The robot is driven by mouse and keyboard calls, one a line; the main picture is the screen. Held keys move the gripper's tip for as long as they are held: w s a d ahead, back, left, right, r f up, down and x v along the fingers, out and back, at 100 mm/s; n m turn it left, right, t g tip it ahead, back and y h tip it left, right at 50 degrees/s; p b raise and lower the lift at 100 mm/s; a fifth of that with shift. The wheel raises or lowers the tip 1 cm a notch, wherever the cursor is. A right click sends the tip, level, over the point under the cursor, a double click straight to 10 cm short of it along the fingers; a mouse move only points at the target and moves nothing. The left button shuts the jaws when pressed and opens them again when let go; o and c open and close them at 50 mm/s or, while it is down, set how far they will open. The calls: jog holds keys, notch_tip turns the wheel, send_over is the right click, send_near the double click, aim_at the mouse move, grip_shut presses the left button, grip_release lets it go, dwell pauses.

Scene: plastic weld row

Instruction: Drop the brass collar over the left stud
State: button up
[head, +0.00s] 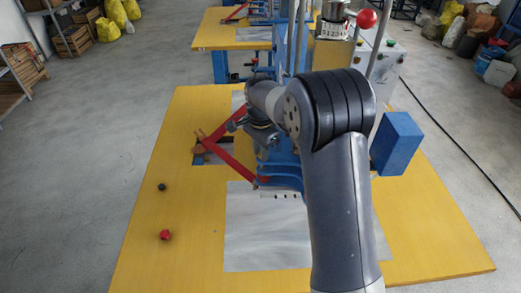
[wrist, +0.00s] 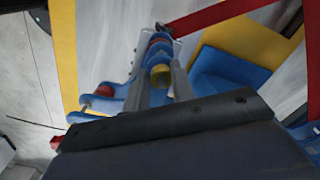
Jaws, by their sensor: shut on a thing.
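In the wrist view the grey fingers of my gripper (wrist: 161,82) are closed on a small brass-coloured ring, the brass collar (wrist: 160,75). A blue part of the machine lies just beyond the collar. In the head view my arm crosses the middle of the machine and mostly hides the gripper; the collar does not show there. I cannot make out the left stud in either view.
A yellow table (head: 145,255) carries a blue machine with red bars (head: 235,163) and a grey plate (head: 265,240). A black knob (head: 162,187) and a red knob (head: 165,234) stand at left. A blue block (head: 397,143) is right of my arm.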

jog(key=o, duration=1)
jog(key=shift+o, duration=0.6)
jog(key=o, duration=0.3)
jog(key=shift+r+p, duration=1.5)
jog(key=shift+r, duration=2)
jog(key=shift+f, duration=0.1)
